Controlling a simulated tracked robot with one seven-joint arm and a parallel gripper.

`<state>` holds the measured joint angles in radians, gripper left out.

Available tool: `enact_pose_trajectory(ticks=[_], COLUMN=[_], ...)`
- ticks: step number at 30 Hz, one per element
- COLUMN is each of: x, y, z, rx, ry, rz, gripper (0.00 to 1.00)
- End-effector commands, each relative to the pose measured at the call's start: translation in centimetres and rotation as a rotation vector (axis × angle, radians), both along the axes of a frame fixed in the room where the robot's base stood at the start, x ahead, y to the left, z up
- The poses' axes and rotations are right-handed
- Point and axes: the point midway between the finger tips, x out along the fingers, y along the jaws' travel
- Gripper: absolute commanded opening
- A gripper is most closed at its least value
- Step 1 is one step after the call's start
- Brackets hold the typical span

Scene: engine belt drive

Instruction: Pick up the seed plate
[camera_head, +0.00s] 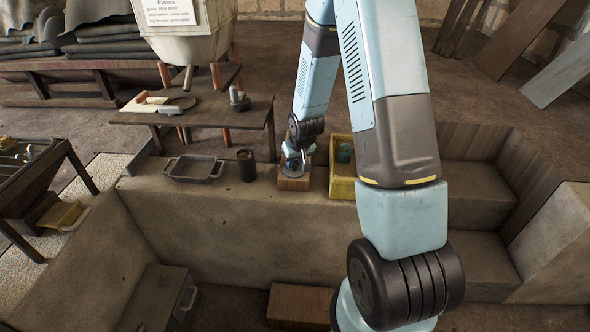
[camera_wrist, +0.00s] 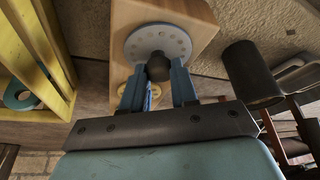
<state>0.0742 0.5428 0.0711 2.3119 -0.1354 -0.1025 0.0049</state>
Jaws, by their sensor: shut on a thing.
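The seed plate (camera_wrist: 150,38), a pale grey disc with a ring of small holes and a dark round knob (camera_wrist: 158,67), is on a wooden block (camera_wrist: 190,14) in the wrist view. My gripper (camera_wrist: 158,76) has its two blue fingers shut on either side of the knob. In the head view my gripper (camera_head: 293,158) is low over the wooden block (camera_head: 293,184) on the stone ledge. The plate is small there and partly hidden by my gripper. I cannot tell whether the plate touches the block.
A yellow crate (camera_head: 342,188) holding a teal round thing stands just right of the block. A dark cup (camera_head: 246,165) and a shallow grey tray (camera_head: 193,168) stand to the left on the ledge. A wooden workbench (camera_head: 225,107) with tools is behind.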

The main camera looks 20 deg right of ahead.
Motion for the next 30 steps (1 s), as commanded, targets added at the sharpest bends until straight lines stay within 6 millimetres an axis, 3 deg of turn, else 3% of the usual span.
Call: enact_pose_trajectory(ticks=[7, 19, 26, 30], x=[0.0, 0.0, 0.1, -1.8], y=[0.0, 0.0, 0.0, -0.8], z=[0.0, 0.5, 3.5, 5.5], rx=[0.0, 0.0, 0.0, -0.001], ry=[0.0, -0.001, -0.005, -0.004], rz=[0.0, 0.0, -0.001, -0.003], gripper=[0.01, 0.0, 0.0, 0.0])
